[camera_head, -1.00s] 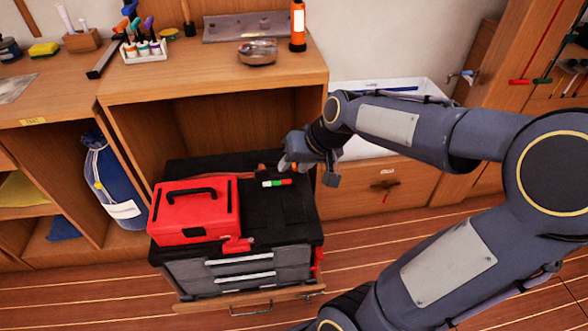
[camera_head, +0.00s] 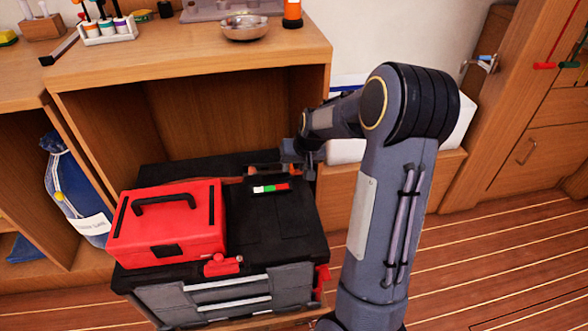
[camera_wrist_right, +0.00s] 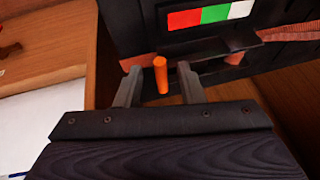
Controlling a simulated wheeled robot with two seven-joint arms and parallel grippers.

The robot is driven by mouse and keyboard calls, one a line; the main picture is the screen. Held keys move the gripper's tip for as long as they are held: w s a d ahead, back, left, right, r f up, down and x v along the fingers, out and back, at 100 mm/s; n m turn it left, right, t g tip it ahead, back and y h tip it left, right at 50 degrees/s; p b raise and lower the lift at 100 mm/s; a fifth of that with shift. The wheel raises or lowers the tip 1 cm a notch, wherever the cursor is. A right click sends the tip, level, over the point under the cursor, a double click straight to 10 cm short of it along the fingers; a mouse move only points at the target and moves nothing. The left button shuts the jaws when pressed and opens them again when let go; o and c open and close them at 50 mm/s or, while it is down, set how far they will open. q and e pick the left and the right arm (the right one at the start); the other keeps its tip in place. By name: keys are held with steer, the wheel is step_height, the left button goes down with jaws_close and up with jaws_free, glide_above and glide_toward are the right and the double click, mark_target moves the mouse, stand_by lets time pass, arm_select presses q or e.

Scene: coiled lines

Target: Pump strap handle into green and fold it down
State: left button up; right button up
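The tension gauge, a red, green and white bar (camera_head: 271,188), lies on the black top of the tool chest (camera_head: 262,225); it also shows in the right wrist view (camera_wrist_right: 212,14). Behind it is an orange-red strap (camera_head: 268,169), which runs off right in the wrist view (camera_wrist_right: 292,33), beside a dark flat ratchet part (camera_wrist_right: 222,46). My right gripper (camera_head: 299,158) is at the chest's right edge. In the wrist view its two fingers (camera_wrist_right: 160,88) are apart, with an orange handle end (camera_wrist_right: 160,74) between them and gaps visible. No pointer on the gauge can be made out. My left gripper is out of view.
A red toolbox (camera_head: 168,222) sits on the chest's left side, with a small red clamp-like part (camera_head: 222,264) in front. A wooden bench (camera_head: 190,60) stands behind, holding a metal bowl (camera_head: 244,27). A white bin (camera_head: 345,150) is right of the chest.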

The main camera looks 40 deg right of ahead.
steer(key=shift+w+f, duration=0.2)
steer(key=shift+f, duration=0.1)
jaws_close()
